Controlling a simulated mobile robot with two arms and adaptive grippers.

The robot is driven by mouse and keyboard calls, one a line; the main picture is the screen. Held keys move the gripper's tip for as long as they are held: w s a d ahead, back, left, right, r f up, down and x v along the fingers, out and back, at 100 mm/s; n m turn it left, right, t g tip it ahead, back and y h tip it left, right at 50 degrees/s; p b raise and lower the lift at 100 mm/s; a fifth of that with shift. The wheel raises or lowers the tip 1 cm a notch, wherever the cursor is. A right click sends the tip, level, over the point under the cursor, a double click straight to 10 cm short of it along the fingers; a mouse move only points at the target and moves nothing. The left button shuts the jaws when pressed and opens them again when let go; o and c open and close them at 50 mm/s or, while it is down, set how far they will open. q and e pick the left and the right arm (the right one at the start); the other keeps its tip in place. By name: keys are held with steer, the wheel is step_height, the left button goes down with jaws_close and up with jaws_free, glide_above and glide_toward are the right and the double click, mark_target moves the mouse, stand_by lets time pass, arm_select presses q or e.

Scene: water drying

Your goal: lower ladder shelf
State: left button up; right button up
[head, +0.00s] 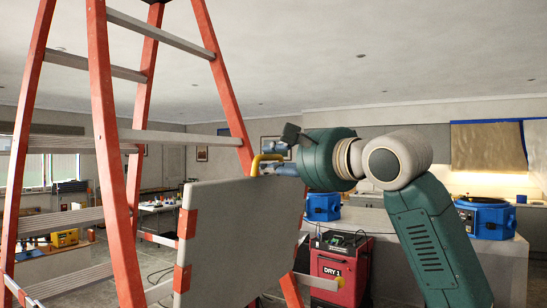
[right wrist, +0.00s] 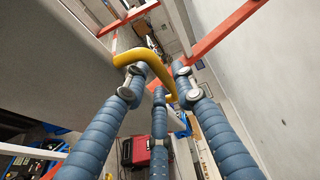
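The orange ladder (head: 103,120) stands on the left of the head view with grey rungs. Its shelf (head: 238,240) is a grey panel with orange corners, steeply tilted on the ladder's right side. A yellow handle (head: 257,162) sits at the shelf's top edge; it also shows in the right wrist view (right wrist: 152,60). My right gripper (head: 281,160) is at this handle. In the right wrist view its blue fingers (right wrist: 157,78) are spread, with the handle passing between them. Whether they touch it is unclear. My left gripper is not in view.
A red box marked DRY 1 (head: 340,268) stands on the floor behind the shelf. Blue machines (head: 322,207) (head: 485,217) sit on the counter (head: 400,222) at the back right. A low table with a yellow case (head: 65,238) is at the left.

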jaws_close()
steer(key=s+d+f+m+t+y+b, duration=0.1)
steer(key=s+d+f+b, duration=0.4)
steer(key=b, duration=0.6)
steer(key=s+d+f+m+t+y+b, duration=0.1)
steer(key=s+d+f+t+b, duration=0.3)
steer(key=d+b, duration=0.5)
steer(key=shift+s+d+f+m+t+b, duration=0.35)
steer(key=shift+f+m+t+b, duration=0.45)
steer(key=shift+b, duration=0.85)
steer(key=shift+r, duration=0.15)
